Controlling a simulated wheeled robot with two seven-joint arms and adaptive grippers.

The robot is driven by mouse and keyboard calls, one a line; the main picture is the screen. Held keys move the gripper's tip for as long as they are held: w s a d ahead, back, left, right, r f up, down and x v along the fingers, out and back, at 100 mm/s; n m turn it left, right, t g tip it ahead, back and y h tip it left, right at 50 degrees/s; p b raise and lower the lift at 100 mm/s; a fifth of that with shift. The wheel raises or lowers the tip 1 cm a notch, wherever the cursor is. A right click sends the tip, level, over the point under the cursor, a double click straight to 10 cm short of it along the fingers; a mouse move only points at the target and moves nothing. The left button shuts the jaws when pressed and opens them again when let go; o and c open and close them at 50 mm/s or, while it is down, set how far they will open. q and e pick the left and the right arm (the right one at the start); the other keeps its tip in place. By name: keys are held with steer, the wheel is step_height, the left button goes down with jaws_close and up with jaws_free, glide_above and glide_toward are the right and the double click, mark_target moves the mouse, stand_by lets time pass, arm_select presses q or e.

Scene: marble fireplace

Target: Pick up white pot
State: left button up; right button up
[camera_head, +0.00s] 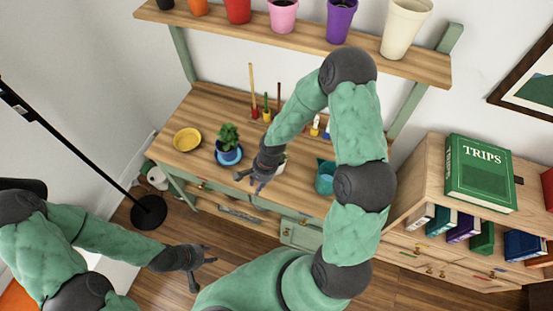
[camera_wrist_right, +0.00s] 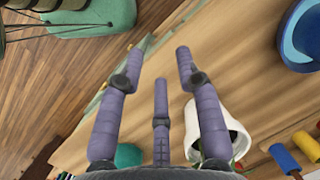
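A larger cream-white pot (camera_head: 404,28) stands on the upper shelf. My left gripper (camera_head: 205,264) is open and empty, low in front of the table.
On the table (camera_head: 207,106) are a yellow bowl (camera_head: 187,139), a plant in a blue pot (camera_head: 229,153), a teal pot (camera_head: 325,177) and several upright tools. Coloured pots line the shelf (camera_head: 225,28) above. A bookcase (camera_head: 425,180) stands right, a black lamp base (camera_head: 148,212) left.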

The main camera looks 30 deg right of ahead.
steer(key=w+d+r+m+h+p, duration=0.1)
steer(key=d+r+m, duration=0.2)
steer(key=r, duration=0.1)
steer(key=w+d+r+m+h+p, duration=0.1)
steer(key=w+d+r+m, duration=0.1)
steer(key=d+r, duration=0.2)
steer(key=w+d+r+m+h+p, duration=0.1)
steer(key=w+d+r+m, duration=0.1)
steer(key=r, duration=0.4)
steer(key=shift+d+m, duration=0.8)
steer(key=shift+d, duration=0.15)
steer(key=shift+f+b, duration=0.3)
steer(key=shift+f, duration=4.85)
jaws_close()
